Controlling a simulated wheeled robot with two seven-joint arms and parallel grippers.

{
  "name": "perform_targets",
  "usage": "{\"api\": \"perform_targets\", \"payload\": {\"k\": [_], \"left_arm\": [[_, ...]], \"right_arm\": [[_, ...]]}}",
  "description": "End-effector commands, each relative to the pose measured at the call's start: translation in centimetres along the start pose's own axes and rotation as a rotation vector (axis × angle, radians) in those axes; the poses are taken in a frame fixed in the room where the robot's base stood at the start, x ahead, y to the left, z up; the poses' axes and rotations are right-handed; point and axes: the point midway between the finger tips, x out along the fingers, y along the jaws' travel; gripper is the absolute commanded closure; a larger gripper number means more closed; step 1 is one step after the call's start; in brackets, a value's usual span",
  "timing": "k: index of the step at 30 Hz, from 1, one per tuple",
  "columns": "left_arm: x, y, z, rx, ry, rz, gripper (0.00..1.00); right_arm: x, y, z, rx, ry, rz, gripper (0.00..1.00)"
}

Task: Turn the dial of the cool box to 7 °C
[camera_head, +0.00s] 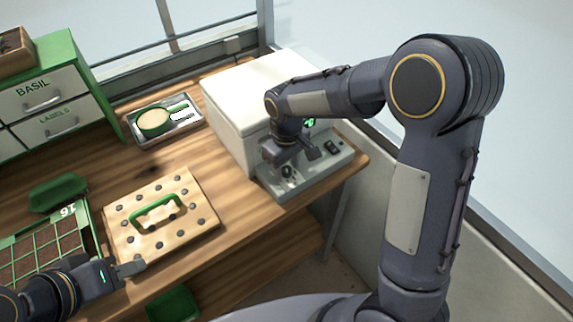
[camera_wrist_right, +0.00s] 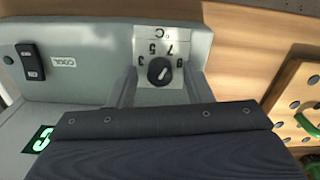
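The cool box (camera_head: 228,110) is a white-lidded box at the back right of the bench, with a grey control panel (camera_head: 325,170) in front. Its black dial (camera_head: 288,171) sits at the panel's left end. In the right wrist view the dial (camera_wrist_right: 159,71) has a white scale with 3, 5, 7, a further number and °C; I cannot tell its exact setting. My right gripper (camera_head: 290,156) is over the panel, its fingers apart (camera_wrist_right: 159,90) on either side of the dial, with no visible contact. My left gripper (camera_head: 125,270) is low at left, beside the peg board.
A rocker switch (camera_wrist_right: 31,62) and a COOL label (camera_wrist_right: 65,62) are on the panel. A wooden board with green handle (camera_head: 155,240), a seed tray (camera_head: 88,228), a metal tray with a green bowl (camera_head: 185,130) and a drawer cabinet (camera_head: 85,75) stand to the left.

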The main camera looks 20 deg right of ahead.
Motion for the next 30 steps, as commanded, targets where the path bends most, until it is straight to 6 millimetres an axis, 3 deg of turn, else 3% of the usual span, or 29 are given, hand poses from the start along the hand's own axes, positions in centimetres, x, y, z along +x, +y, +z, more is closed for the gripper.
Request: {"api": "perform_targets", "payload": {"k": [7,15,21,30], "left_arm": [[0.1,0.0,0.0,0.000,0.000,0.000,0.64],[0.3,-0.1,0.1,0.000,0.000,0.000,0.64],[0.3,-0.1,0.2,0.000,0.000,0.000,0.64],[0.3,-0.1,0.1,0.000,0.000,0.000,0.64]], "right_arm": [[-0.8,0.0,-0.1,0.001,0.002,0.001,0.54],[-5.3,0.0,-0.1,0.000,0.006,0.001,0.54],[-7.5,0.0,-0.1,0.000,0.002,0.000,0.54],[-7.8,0.0,0.0,0.000,0.000,0.000,0.54]]}}
